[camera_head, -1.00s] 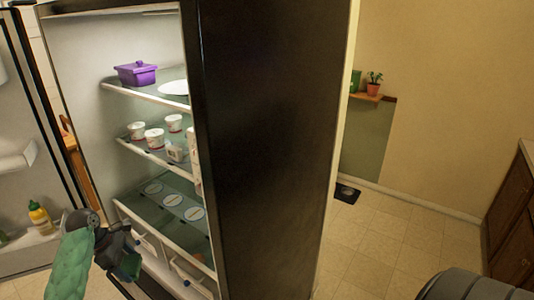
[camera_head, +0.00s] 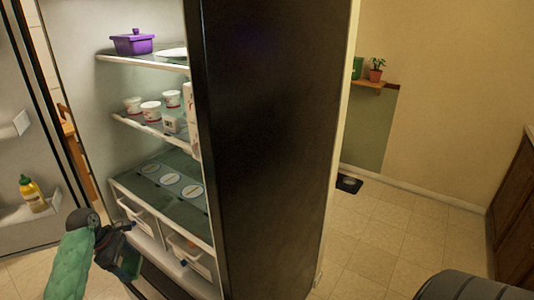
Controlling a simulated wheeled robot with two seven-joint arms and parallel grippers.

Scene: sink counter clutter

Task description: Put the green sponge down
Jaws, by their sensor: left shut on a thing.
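My left gripper (camera_head: 122,248) is at the lower left, in front of the open fridge's lower drawers. It is shut on a small dark green piece, the green sponge (camera_head: 131,264), which is partly hidden by the fingers. The sponge is held in the air, low in front of the fridge opening. My right gripper is not in view.
The black fridge (camera_head: 262,150) stands open. Its upper shelf holds a purple container (camera_head: 132,44), the middle one white cups (camera_head: 151,111), the lower one round-lidded items (camera_head: 171,179). A yellow bottle (camera_head: 33,194) is in the door. Open floor (camera_head: 400,240) lies right.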

